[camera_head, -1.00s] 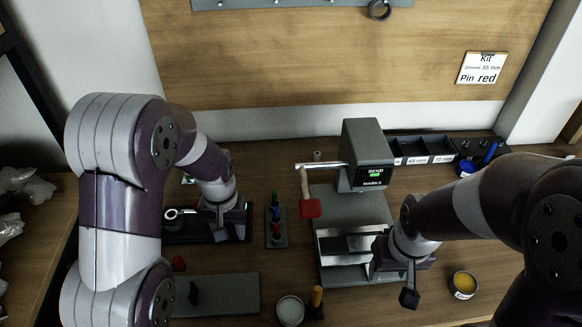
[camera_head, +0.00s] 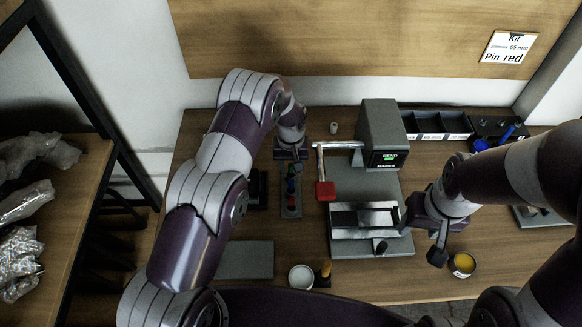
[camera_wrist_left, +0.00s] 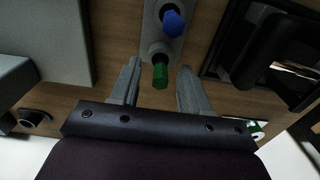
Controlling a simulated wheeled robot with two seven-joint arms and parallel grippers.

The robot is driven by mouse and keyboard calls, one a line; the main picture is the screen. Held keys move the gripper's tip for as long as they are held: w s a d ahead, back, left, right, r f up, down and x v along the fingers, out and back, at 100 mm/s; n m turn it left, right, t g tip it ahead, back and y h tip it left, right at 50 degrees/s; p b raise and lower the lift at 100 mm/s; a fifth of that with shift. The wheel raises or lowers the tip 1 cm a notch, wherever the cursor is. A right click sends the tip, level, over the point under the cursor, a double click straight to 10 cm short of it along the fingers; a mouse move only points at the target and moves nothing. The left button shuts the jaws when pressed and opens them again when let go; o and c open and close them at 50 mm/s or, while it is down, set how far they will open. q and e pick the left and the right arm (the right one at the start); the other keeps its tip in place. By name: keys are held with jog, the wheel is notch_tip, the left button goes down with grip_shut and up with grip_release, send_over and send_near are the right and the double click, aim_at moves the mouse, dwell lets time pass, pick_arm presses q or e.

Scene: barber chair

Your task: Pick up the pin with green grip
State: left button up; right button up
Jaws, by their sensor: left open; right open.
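The pin with the green grip (camera_wrist_left: 160,73) stands in the small grey rack (camera_wrist_left: 158,48) in the left wrist view, between my left gripper's fingers, which appear apart from it. In the head view the green grip (camera_head: 290,169) is at the rack's far end, just below my left gripper (camera_head: 291,153). My left gripper is open and empty. A pin with a blue grip (camera_wrist_left: 172,22) stands beside the green one, and a red one (camera_head: 291,202) is nearer the rack's front. My right gripper (camera_head: 412,212) is open beside the grey machine's right side; its fingertips are hard to see.
The grey press (camera_head: 378,130) with its red-handled lever (camera_head: 326,190) stands right of the rack. A grey plate (camera_head: 245,260), a white round tin (camera_head: 301,277) and a yellow tin (camera_head: 462,264) lie toward the front. A dark tray (camera_head: 258,190) is close left of the rack.

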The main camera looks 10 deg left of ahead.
pick_arm(q)
jog(key=shift+f, duration=0.45)
jog(key=shift+r, duration=0.1)
grip_shut()
